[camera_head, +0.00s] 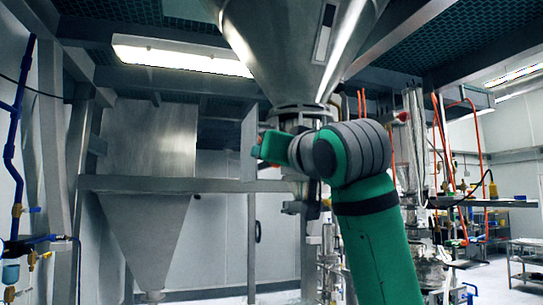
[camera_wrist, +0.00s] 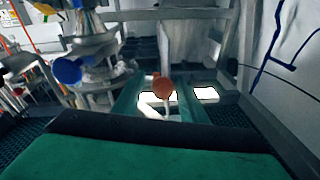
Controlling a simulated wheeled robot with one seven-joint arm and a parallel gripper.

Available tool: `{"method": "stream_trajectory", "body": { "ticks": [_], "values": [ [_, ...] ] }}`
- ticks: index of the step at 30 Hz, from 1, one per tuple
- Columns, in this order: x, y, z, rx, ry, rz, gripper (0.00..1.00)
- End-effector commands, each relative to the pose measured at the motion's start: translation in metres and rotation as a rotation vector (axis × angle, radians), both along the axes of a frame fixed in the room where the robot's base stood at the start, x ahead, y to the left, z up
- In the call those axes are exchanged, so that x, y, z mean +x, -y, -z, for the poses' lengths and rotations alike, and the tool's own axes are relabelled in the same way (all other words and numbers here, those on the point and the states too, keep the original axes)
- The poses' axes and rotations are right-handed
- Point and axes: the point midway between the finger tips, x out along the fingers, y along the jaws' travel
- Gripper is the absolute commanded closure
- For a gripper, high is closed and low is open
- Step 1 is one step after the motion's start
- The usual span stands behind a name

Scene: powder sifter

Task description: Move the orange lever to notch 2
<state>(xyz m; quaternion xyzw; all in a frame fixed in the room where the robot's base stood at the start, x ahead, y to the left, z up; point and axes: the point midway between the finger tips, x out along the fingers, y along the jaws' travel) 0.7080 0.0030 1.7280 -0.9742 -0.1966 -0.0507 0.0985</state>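In the head view my gripper (camera_head: 268,148) is beside the outlet below the large steel hopper (camera_head: 297,45). The lever is not clearly seen there, and notch marks cannot be made out.
A blue knob (camera_wrist: 67,70) sticks out left of the fingers in the wrist view. A steel frame beam (camera_head: 180,184) and a smaller hopper (camera_head: 147,235) stand at the left in the head view. Glass equipment and orange pipes (camera_head: 437,135) stand at the right.

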Motion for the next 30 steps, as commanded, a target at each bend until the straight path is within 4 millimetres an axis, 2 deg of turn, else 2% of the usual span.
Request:
{"method": "stream_trajectory", "body": {
  "ticks": [9,15,21,28,29,30],
  "values": [
    [-0.053,0.023,0.008,0.000,0.003,0.002,0.61],
    [-0.079,0.036,0.012,0.000,0.001,0.006,0.61],
    [-0.088,0.040,0.014,0.000,-0.001,0.007,0.61],
    [-0.089,0.040,0.014,0.000,-0.001,0.006,0.61],
    [-0.089,0.040,0.014,0.000,-0.001,0.006,0.66],
    [-0.090,0.039,0.013,-0.006,0.004,0.008,0.76]
  ]
}}
